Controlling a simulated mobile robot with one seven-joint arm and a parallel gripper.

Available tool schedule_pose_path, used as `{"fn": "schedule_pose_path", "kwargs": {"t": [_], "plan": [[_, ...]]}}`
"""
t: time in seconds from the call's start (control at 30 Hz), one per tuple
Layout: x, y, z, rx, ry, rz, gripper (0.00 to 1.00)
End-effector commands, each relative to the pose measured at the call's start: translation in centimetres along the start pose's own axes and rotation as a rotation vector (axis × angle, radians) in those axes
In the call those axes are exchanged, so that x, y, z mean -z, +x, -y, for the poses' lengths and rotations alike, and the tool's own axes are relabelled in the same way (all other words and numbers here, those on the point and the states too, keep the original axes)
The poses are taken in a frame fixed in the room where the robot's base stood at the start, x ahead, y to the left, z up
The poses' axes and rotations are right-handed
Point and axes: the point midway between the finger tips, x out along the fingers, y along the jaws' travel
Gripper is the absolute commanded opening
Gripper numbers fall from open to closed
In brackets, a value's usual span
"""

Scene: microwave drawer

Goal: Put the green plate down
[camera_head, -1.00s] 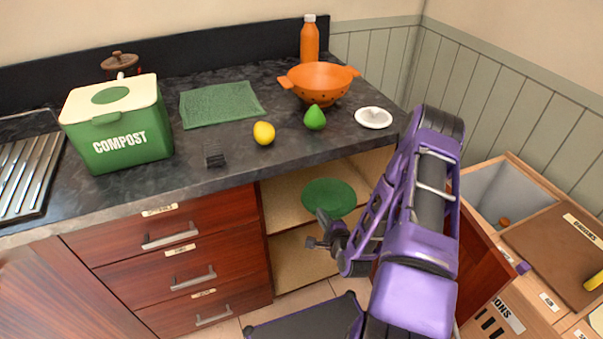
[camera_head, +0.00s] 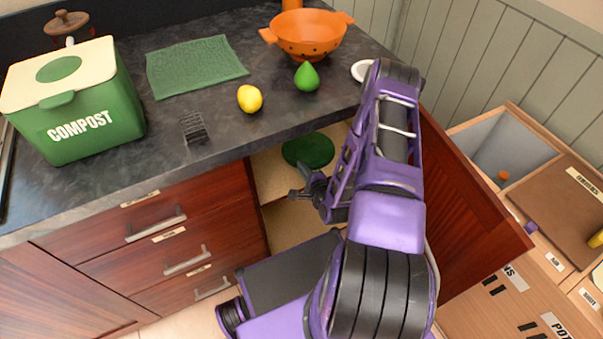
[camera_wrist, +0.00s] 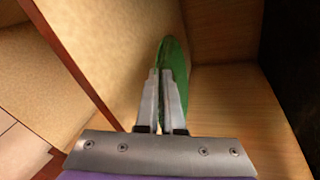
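The green plate (camera_head: 308,150) is inside the open cabinet below the counter, over the upper shelf and close to it. In the wrist view the plate (camera_wrist: 175,82) shows nearly edge-on, reaching away from my fingers beside the speckled shelf surface. My gripper (camera_head: 303,168) reaches into the cabinet at the plate's near edge. In the wrist view the two fingers of my gripper (camera_wrist: 163,74) are close together with the plate's rim between them. I cannot tell if the plate touches the shelf.
The cabinet door (camera_head: 455,205) stands open to the right of my arm. The counter (camera_head: 215,115) above holds a compost bin (camera_head: 85,110), green cloth (camera_head: 195,68), lemon (camera_head: 249,99), green pear (camera_head: 307,77) and orange colander (camera_head: 306,37). Wooden bins (camera_head: 560,175) stand at right.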

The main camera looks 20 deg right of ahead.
Motion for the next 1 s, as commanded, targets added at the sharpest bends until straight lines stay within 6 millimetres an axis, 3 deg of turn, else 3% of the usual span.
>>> {"fn": "schedule_pose_path", "kwargs": {"t": [0.3, 0.67, 0.7, 0.73, 1.0], "plan": [[1.2, 1.2, -3.2, 0.002, -0.002, 0.001, 0.00], [1.4, 1.4, -3.6, 0.003, -0.001, 0.000, 0.00], [1.3, 1.3, -3.5, 0.001, -0.001, 0.000, 0.12], [1.3, 1.3, -3.5, 0.001, -0.001, 0.000, 0.17], [1.3, 1.3, -3.5, 0.000, -0.001, 0.000, 0.17]]}}
